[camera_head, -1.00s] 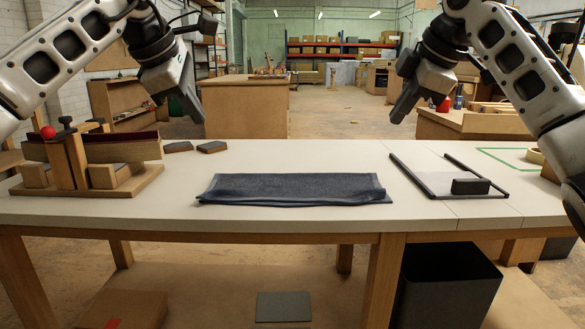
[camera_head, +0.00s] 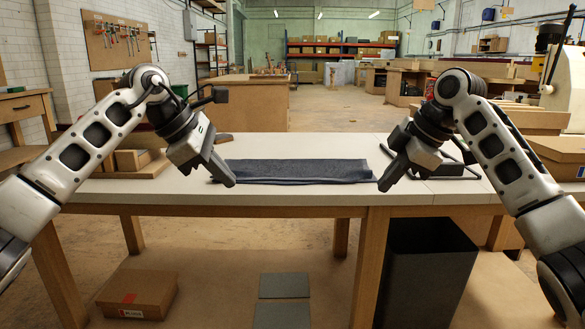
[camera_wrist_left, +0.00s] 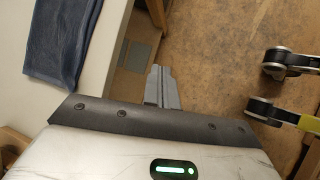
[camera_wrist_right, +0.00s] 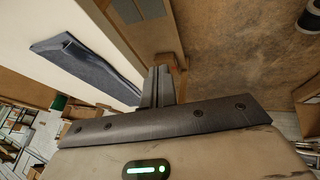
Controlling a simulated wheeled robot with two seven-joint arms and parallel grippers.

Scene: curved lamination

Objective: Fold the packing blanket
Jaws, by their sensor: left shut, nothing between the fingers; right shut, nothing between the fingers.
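The packing blanket (camera_head: 295,171) lies as a flat, dark blue-grey folded strip on the pale worktable. It also shows in the left wrist view (camera_wrist_left: 57,38) and in the right wrist view (camera_wrist_right: 85,65). My left gripper (camera_head: 228,181) is shut and empty, in front of the blanket's left end in the head view. My right gripper (camera_head: 385,186) is shut and empty, near the blanket's right end. In the wrist views the left fingers (camera_wrist_left: 161,88) and right fingers (camera_wrist_right: 158,85) are together, apart from the blanket and over the table's front edge or the floor.
The worktable (camera_head: 300,200) has clear room in front of the blanket. A wooden fixture (camera_head: 135,162) stands at the left, partly behind my left arm. A dark bin (camera_head: 425,270) and a cardboard box (camera_head: 138,293) are below.

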